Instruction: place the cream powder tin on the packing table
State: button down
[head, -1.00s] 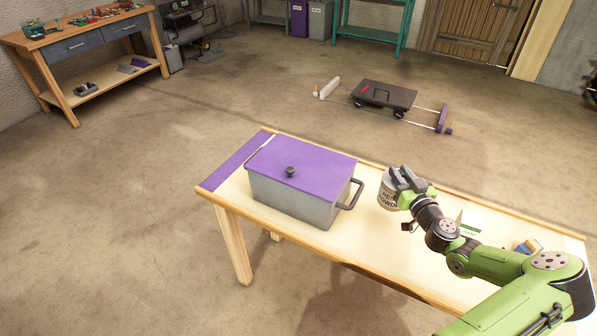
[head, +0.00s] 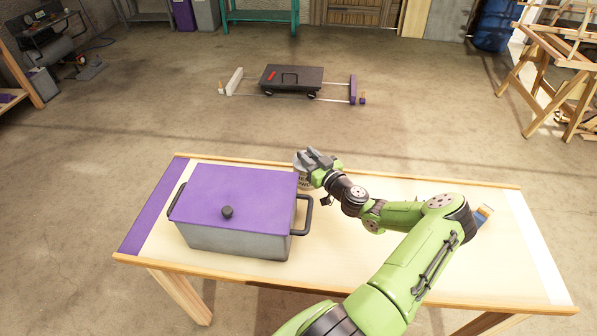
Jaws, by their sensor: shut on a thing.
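My gripper (head: 314,162) is shut on the cream powder tin (head: 303,183), a small pale tin with dark lettering. Only part of the tin shows below the jaws. It is over the far side of the packing table (head: 400,265), a pale wooden table with a purple strip at its left end and a white strip at its right end. I cannot tell whether the tin touches the tabletop.
A grey box with a purple lid (head: 245,190) stands left of my gripper, its black handle close by. A small blue and tan object (head: 485,213) is partly hidden behind my arm. A low dark cart (head: 291,78) and a wooden trestle (head: 560,75) stand beyond.

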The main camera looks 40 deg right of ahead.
notch_tip(320, 180, down, 5)
jog(key=shift+r+b, duration=0.2)
jog(key=shift+b, duration=0.2)
jog(key=c, duration=0.9)
grip_release()
jog(key=shift+s, duration=0.1)
jog(key=s+a, duration=0.2)
jog(key=s, duration=0.9)
jog(key=shift+s, duration=0.4)
